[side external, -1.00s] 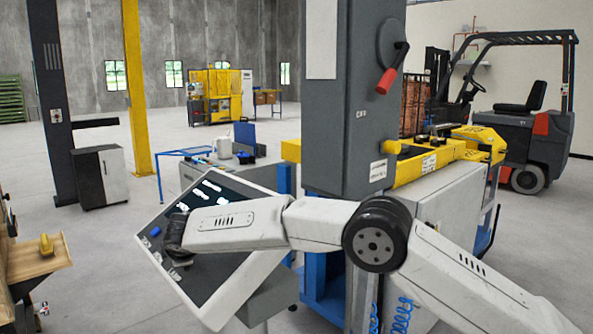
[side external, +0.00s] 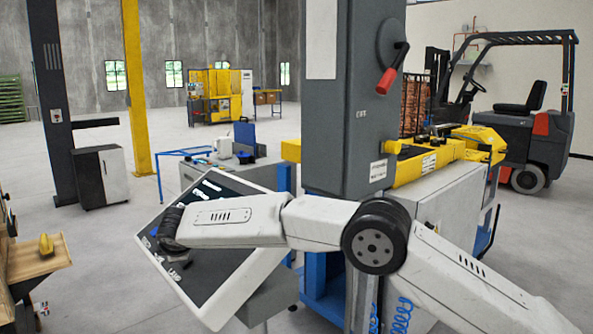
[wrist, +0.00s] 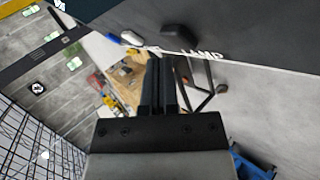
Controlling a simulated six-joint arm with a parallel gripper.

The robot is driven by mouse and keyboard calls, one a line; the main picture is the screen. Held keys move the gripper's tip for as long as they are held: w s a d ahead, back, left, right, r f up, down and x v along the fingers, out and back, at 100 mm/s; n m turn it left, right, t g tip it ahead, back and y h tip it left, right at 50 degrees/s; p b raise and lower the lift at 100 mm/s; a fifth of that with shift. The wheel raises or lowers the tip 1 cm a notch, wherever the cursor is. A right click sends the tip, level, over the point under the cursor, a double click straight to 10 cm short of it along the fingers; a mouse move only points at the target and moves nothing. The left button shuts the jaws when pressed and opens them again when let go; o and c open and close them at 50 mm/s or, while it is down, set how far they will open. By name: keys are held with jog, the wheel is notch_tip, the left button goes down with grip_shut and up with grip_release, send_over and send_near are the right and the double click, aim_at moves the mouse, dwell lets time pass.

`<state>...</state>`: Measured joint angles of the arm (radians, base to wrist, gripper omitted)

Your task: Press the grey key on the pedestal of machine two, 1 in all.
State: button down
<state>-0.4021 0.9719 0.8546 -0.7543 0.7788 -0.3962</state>
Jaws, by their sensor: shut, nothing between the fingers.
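The pedestal's tilted dark panel (side external: 207,278) with a pale frame stands left of centre in the side view. In the wrist view the panel's dark face (wrist: 240,25) fills the top right. Along its edge are a blue key (wrist: 112,38), a pale grey key (wrist: 131,38) and a dark key (wrist: 177,31), beside white lettering whose readable part says LAMP. My gripper (wrist: 158,62) is shut and empty, its tips just below the keys in that picture. No contact with a key is visible.
A grey column (side external: 352,110) with a red-handled lever (side external: 392,70) rises behind my arm. A wooden bench (side external: 32,262) stands at the left. A yellow machine (side external: 420,160) and a forklift (side external: 535,120) are behind at right. Open floor lies left of the panel.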

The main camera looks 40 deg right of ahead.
jog(key=shift+a+r, duration=0.1)
jog(key=shift+r, duration=0.05)
jog(key=a+r, duration=0.1)
jog(key=r, duration=0.1)
jog(key=a+r, duration=0.1)
jog(key=r, duration=0.1)
jog(key=shift+a, duration=0.15)
dwell(0.5)
jog(key=shift+r, duration=0.1)
dwell(0.4)
